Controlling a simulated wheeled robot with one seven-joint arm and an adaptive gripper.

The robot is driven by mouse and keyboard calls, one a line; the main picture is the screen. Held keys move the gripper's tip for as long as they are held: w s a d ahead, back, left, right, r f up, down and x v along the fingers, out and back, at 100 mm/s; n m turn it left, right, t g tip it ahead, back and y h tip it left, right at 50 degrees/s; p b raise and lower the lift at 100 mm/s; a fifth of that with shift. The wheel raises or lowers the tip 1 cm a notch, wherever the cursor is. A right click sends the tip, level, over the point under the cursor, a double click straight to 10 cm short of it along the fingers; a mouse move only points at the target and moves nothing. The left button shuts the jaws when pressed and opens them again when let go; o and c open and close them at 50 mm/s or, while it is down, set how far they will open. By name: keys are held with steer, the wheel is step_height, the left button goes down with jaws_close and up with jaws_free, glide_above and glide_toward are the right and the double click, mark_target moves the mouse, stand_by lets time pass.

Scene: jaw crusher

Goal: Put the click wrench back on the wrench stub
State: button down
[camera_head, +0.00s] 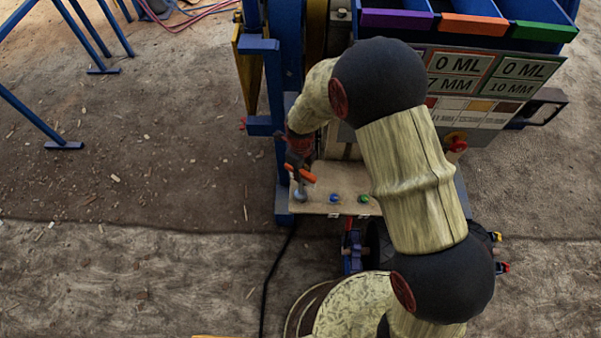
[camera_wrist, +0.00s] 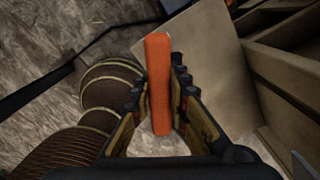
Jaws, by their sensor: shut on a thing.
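The click wrench shows as an orange bar (camera_head: 301,173) low over the beige shelf in the head view. It also fills the middle of the wrist view (camera_wrist: 158,82). My gripper (camera_head: 297,160) is shut on it; in the wrist view the two dark, yellow-edged fingers (camera_wrist: 159,100) sit on either side of the orange bar. A grey upright part (camera_head: 300,191) stands just below the bar at the shelf's left end. I cannot tell whether it is the wrench stub or part of the wrench, nor whether they touch.
The beige shelf (camera_head: 320,200) carries a blue button (camera_head: 334,198) and a green button (camera_head: 363,198). The blue machine frame (camera_head: 272,90) rises behind my gripper. Coloured bins (camera_head: 474,24) and a label panel (camera_head: 470,85) stand at right. Open ground lies left, crossed by a black cable (camera_head: 276,268).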

steer(key=shift+f+b, duration=0.35)
steer(key=shift+f, duration=0.25)
steer(key=c, duration=1.6)
jaws_free()
steer(key=shift+c, duration=0.2)
step_height(320, 180, up, 12)
